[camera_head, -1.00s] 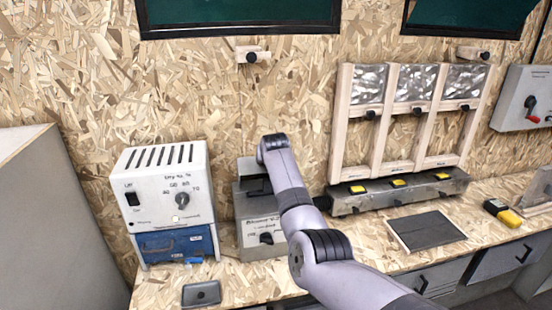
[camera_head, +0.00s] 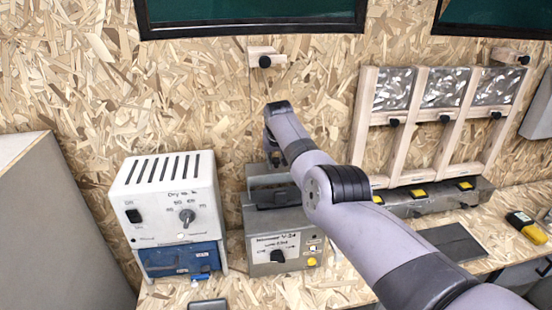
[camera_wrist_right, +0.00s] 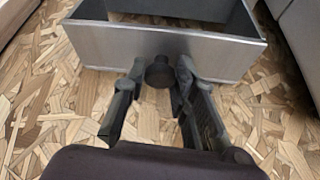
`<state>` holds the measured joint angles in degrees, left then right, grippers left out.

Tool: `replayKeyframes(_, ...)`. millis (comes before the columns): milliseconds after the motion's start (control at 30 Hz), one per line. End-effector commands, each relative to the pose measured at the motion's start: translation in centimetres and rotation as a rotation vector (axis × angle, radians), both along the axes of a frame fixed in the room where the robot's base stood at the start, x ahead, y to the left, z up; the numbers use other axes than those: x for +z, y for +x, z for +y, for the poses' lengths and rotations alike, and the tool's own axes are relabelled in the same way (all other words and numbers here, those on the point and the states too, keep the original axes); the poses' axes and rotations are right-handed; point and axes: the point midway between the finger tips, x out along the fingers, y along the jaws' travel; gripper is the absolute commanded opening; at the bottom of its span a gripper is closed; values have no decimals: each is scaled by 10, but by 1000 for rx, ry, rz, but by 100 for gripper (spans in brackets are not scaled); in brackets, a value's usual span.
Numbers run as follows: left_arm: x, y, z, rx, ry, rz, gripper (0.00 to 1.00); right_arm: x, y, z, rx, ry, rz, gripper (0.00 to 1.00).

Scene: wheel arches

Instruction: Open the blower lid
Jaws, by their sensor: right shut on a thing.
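The blower (camera_head: 258,257) is a grey metal box with a dark knob and a label on its front, standing on the bench beside the white dryer. Its upper part (camera_head: 257,179), with a dark recess, is partly covered by my right arm. In the right wrist view, a grey metal lid (camera_wrist_right: 115,45) with a dark inside has a round black knob (camera_wrist_right: 158,72) on its near face. My right gripper (camera_wrist_right: 155,82) has its fingers on both sides of this knob and is shut on it. My left gripper is not in view.
The white dryer (camera_head: 165,185) on a blue unit (camera_head: 180,257) stands left of the blower. A grey cabinet (camera_head: 60,230) is at far left. Wooden frames (camera_head: 440,115) stand at right behind a metal strip. A dark flat plate (camera_head: 455,243) and a yellow-black device (camera_head: 527,227) lie on the bench.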

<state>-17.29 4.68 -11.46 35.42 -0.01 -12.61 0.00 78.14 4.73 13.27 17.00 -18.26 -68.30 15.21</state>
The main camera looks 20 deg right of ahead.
Motion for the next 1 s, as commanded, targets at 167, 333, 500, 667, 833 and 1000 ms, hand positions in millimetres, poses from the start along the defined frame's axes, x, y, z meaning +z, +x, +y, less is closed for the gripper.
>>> replayKeyframes(167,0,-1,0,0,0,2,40,-2,-1,0,1,1,4,0)
replayKeyframes(333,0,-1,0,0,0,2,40,-3,-1,1,1,1,5,29)
replayKeyframes(500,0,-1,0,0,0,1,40,-2,-1,1,1,1,4,40)
replayKeyframes(667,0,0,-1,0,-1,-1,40,-1,-1,1,1,1,3,46)
replayKeyframes(833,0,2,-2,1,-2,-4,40,-1,0,1,1,0,2,46)
replayKeyframes(1000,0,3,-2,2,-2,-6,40,2,-1,1,1,0,1,46)
